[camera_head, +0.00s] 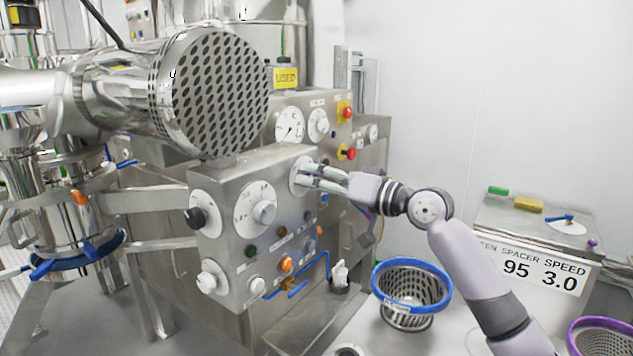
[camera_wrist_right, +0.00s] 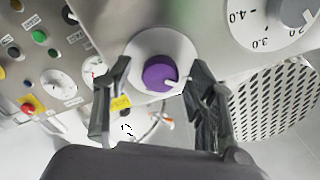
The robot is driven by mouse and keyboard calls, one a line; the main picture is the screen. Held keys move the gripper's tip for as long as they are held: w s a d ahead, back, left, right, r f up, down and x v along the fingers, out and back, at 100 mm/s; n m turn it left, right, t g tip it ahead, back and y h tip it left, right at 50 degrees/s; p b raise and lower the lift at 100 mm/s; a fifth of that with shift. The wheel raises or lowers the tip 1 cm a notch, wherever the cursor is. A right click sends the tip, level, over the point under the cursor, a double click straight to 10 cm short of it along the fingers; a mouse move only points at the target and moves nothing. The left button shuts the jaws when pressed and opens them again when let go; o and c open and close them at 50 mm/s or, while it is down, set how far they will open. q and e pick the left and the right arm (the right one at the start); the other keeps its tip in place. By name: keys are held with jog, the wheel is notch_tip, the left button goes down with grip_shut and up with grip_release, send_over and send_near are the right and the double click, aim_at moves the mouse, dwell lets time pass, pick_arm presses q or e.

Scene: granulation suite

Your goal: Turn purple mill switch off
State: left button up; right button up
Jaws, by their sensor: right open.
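The purple mill switch (camera_wrist_right: 158,76) is a round purple knob with a small white pointer mark on a white round plate (camera_wrist_right: 183,48). In the wrist view the pointer is toward the lower right. In the head view the plate (camera_head: 296,168) sits on the upper right of the metal control panel, and the gripper largely hides the knob. My right gripper (camera_head: 306,177) is open, with its fingers at the panel on either side of the knob. In the wrist view a gap shows between each finger and the knob. My left gripper is not in view.
The control panel (camera_head: 222,225) also carries a grey dial (camera_head: 264,212), a black knob (camera_head: 195,218) and several coloured buttons. A perforated steel drum (camera_head: 215,92) overhangs it at the upper left. A blue-rimmed basket (camera_head: 412,284) stands below my right arm.

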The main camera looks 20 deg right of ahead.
jog(key=v, duration=1.1)
jog(key=shift+s+d, duration=0.2)
jog(key=shift+s, duration=0.05)
jog(key=shift+f, duration=0.1)
